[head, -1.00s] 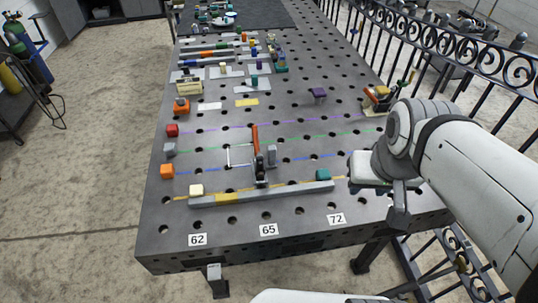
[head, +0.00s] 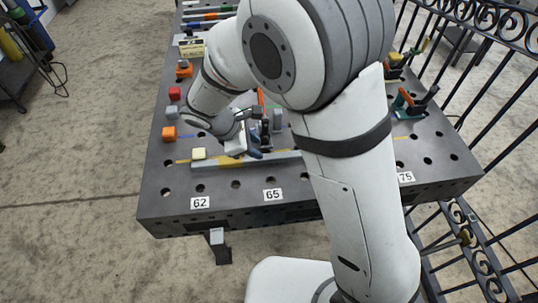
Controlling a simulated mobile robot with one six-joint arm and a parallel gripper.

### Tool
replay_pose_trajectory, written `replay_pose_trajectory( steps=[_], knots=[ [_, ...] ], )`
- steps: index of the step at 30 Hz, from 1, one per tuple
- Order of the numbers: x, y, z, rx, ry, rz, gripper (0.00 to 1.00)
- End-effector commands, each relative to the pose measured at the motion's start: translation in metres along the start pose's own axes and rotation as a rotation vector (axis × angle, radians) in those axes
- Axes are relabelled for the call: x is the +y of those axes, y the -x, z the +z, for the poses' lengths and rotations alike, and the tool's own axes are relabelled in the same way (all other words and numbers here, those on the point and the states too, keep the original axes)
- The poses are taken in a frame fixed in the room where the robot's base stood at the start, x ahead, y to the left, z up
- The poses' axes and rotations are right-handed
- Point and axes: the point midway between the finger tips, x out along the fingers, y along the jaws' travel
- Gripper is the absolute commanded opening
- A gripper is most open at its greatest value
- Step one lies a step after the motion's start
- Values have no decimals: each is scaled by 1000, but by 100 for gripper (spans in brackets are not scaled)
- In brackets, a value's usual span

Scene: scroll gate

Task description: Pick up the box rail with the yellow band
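The grey box rail (head: 280,160) lies along the front of the steel table, behind the number labels.
A clamp with an orange handle (head: 261,100) stands right behind my gripper. The perforated table (head: 160,205) is bare in front.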

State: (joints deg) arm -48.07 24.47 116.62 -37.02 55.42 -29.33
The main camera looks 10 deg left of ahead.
Motion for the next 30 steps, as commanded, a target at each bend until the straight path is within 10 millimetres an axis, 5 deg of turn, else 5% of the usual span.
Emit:
replay_pose_trajectory(
  steps=[4,21,30],
  knots=[
    [0,-9,-14,-16,56,13,36],
    [5,-79,-11,-16,55,11,36],
    [5,-82,-11,-15,52,13,33]
  ],
)
